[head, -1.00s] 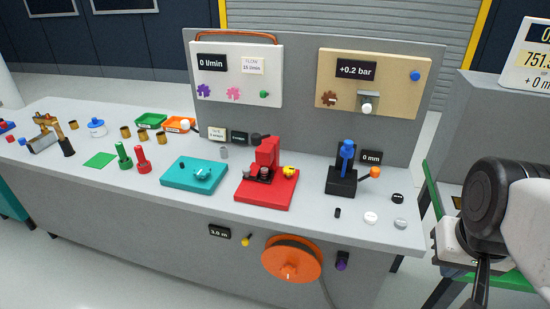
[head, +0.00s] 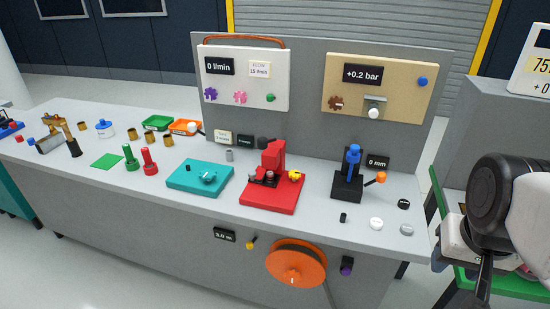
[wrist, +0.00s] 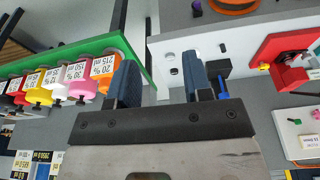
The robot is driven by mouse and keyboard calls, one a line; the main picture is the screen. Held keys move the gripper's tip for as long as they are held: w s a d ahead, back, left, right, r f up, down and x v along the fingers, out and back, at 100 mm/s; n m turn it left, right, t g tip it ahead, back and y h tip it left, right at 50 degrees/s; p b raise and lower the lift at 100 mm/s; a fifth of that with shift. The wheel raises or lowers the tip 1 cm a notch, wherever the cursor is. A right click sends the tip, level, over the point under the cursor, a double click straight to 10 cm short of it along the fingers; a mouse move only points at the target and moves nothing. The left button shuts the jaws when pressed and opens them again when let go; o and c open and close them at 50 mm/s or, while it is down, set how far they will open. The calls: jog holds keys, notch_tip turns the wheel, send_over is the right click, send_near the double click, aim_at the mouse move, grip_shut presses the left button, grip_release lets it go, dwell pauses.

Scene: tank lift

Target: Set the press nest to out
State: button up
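The red press (head: 273,160) stands on a red base plate (head: 270,203) on the bench, right of a teal plate. It has a black-knobbed lever at the top and a yellow knob (head: 296,175) at its right side. Small grey and dark parts (head: 268,178) sit low in front of its column; which is the nest and its exact position are too small to tell. Part of the red press also shows at the right of the wrist view (wrist: 288,62). My gripper (wrist: 160,82) is open and empty, with its fingers apart, beyond the bench's right end.
The blue-and-black stand (head: 349,175) with an orange-knobbed lever is right of the press. The teal plate (head: 200,178) is left of it. A gauge backboard (head: 310,120) rises behind. A green rack (wrist: 70,55) with several coloured bottles is near my gripper.

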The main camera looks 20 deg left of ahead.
jog(key=shift+o, duration=0.7)
jog(key=w+a+r+m, duration=0.1)
jog(key=w+a+r, duration=0.1)
jog(key=w, duration=0.3)
jog(key=w+a+r+m, duration=0.2)
jog(key=w+a, duration=0.1)
jog(key=w, duration=0.2)
jog(key=shift+w+g, duration=0.3)
jog(key=w+a+r+m, duration=0.25)
jog(key=w+a, duration=0.25)
jog(key=w, duration=0.3)
jog(key=m+g+h, duration=0.3)
jog(key=m+h, duration=0.1)
jog(key=m, duration=1.1)
send_over(252, 172)
jog(key=a, duration=0.3)
notch_tip(252, 172, down, 18)
jog(key=f, duration=0.1)
jog(key=shift+w+a+r, duration=0.1)
jog(key=shift+w+r, duration=0.15)
jog(key=shift+w, duration=0.1)
jog(key=shift+f, duration=0.1)
jog(key=shift+x, duration=3.75)
